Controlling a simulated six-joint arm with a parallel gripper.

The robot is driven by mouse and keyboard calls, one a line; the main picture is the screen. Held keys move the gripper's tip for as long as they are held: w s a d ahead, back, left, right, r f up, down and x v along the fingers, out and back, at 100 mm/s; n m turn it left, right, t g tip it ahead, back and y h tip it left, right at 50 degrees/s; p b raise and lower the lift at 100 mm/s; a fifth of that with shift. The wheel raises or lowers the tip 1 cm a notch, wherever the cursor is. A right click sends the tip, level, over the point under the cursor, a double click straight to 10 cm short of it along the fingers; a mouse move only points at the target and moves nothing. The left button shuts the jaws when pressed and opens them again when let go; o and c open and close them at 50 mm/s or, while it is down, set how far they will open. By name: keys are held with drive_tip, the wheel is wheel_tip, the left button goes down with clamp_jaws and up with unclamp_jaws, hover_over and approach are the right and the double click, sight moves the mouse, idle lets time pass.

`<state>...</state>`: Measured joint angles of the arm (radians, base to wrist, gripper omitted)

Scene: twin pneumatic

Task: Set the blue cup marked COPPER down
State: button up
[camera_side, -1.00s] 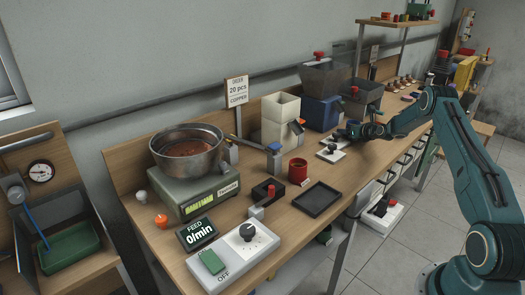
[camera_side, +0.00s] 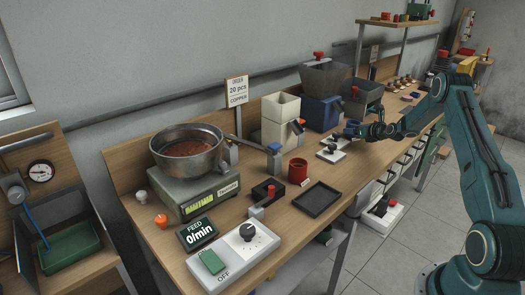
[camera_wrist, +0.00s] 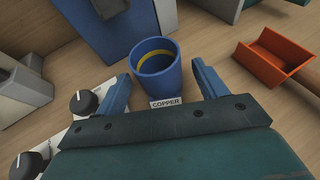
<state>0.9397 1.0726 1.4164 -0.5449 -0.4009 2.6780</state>
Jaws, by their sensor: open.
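The blue cup (camera_wrist: 155,68) stands upright in the wrist view, with a yellow band inside and no contents that I can make out. A small COPPER label (camera_wrist: 166,103) is at its near side, low down. My gripper (camera_wrist: 163,88) is open, one blue finger on each side of the cup's near part, with gaps between fingers and cup. In the side view my gripper (camera_side: 352,130) is low over the bench by the white control box; the cup is too small to tell apart from it there.
A blue hopper base (camera_wrist: 103,28) stands close behind and left of the cup. White boxes with black knobs (camera_wrist: 83,102) are at the left. An orange scoop (camera_wrist: 270,58) lies to the right. A red cup (camera_side: 297,170) and a black tray (camera_side: 316,200) are nearer the side camera.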

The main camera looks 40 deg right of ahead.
drive_tip(key=shift+v, duration=3.85)
